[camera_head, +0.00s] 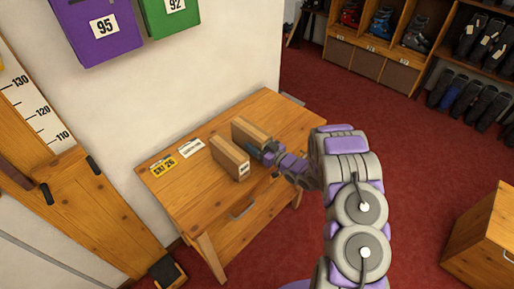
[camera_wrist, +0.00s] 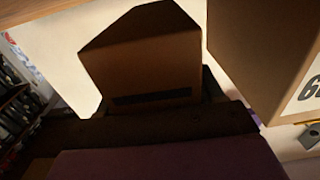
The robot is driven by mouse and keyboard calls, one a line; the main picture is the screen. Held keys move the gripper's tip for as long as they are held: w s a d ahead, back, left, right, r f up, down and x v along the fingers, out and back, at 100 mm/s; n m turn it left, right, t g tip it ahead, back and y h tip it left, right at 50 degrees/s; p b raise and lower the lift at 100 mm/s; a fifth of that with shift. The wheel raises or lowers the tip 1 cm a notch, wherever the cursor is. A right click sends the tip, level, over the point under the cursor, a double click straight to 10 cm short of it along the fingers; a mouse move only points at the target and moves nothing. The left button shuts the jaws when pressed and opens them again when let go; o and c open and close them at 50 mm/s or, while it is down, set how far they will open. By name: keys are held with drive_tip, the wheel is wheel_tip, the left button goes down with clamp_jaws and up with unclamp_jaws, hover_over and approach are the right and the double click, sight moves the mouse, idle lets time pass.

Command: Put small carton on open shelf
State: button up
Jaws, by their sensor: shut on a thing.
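A small brown carton (camera_head: 247,130) is at the back of the wooden bench, and it also shows in the middle of the wrist view (camera_wrist: 145,68). My gripper (camera_head: 266,151) is shut on this carton from its near right side. In the wrist view the dark jaws cover the carton's lower part. I cannot tell whether the carton rests on the bench top or is just above it. A second brown carton (camera_head: 229,160) with a white label stands beside it, nearer the front; it shows at the right of the wrist view (camera_wrist: 262,55). A wooden shelf unit (camera_head: 383,48) with boots stands far right.
The bench top (camera_head: 205,195) carries a yellow tag (camera_head: 163,166) and a white card (camera_head: 191,147) at left. Purple (camera_head: 100,28) and green (camera_head: 170,15) boxes hang above. A wooden chest (camera_head: 485,240) stands at right. Red floor between is clear.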

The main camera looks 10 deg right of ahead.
drive_tip(key=shift+a+f, duration=0.2)
drive_tip(key=shift+f, duration=0.9)
drive_tip(key=shift+f, duration=0.15)
drive_tip(key=o, duration=1.2)
drive_tip(key=shift+d, duration=0.1)
